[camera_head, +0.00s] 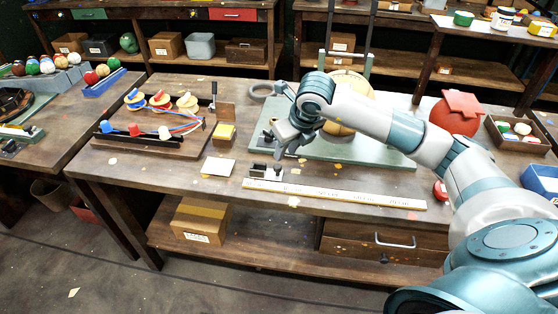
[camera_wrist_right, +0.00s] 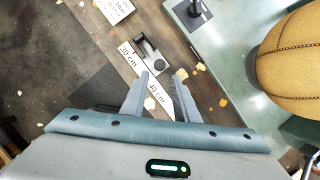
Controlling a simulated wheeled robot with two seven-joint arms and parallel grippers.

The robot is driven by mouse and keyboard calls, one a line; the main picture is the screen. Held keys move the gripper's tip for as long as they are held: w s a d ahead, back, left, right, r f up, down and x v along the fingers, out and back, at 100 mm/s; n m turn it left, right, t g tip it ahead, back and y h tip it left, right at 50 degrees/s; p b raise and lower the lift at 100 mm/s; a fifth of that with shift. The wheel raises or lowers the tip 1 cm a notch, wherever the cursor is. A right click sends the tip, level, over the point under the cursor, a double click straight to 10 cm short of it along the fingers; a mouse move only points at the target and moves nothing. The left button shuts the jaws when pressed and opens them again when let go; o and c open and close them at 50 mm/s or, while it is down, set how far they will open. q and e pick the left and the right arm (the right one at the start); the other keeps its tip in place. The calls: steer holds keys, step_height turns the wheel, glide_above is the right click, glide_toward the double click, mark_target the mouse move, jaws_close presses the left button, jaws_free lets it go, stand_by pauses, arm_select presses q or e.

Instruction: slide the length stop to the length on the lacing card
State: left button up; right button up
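The length stop (camera_head: 264,172), a small metal and black slide, sits at the left end of the pale ruler (camera_head: 350,195) along the bench's front edge. In the right wrist view the stop (camera_wrist_right: 149,54) lies just beyond my fingertips, beside the 30 cm mark of the ruler (camera_wrist_right: 128,58). The white lacing card (camera_head: 218,167) lies left of the stop; part of it shows in the wrist view (camera_wrist_right: 117,8), its writing too small to read. My right gripper (camera_head: 287,150) is open and empty above the ruler, its fingers (camera_wrist_right: 160,78) apart from the stop. My left gripper is not in view.
A green board (camera_head: 385,154) with a large tan leather ball (camera_head: 340,130) lies behind my right gripper. A lacing rack with coloured thread spools (camera_head: 160,132) stands at the left.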

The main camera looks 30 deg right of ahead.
mark_target(278, 166)
steer(key=p+x, duration=0.2)
steer(key=x, duration=0.7)
steer(key=shift+f, duration=0.1)
steer(key=shift+c, duration=0.4)
jaws_close()
